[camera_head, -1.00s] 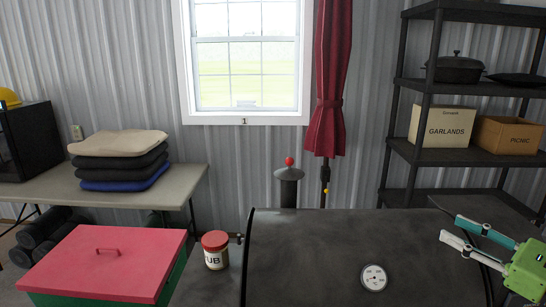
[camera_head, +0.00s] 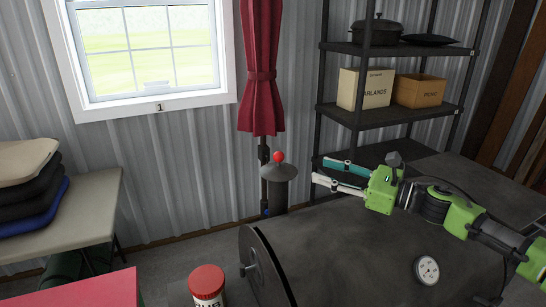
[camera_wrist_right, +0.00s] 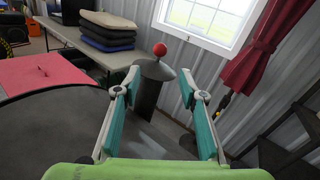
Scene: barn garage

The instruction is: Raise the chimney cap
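The chimney cap (camera_head: 279,172) is a dark disc with a red ball knob (camera_head: 278,157). It sits on top of the smoker's dark chimney pipe (camera_head: 279,194), behind the smoker body (camera_head: 345,245). My right gripper (camera_head: 318,179) is to the right of the cap in the head view, apart from it, with its fingers pointing left toward it. In the right wrist view the fingers (camera_wrist_right: 162,100) are spread with nothing between them, and the cap (camera_wrist_right: 155,70) and its red knob (camera_wrist_right: 159,50) show beyond the fingertips. My left gripper is not in view.
A red-lidded rub jar (camera_head: 207,285) stands at the front left of the smoker. A round gauge (camera_head: 427,269) is on the smoker lid. A red curtain (camera_head: 260,75) hangs behind the chimney. A black shelf (camera_head: 390,112) with boxes stands behind the right arm.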

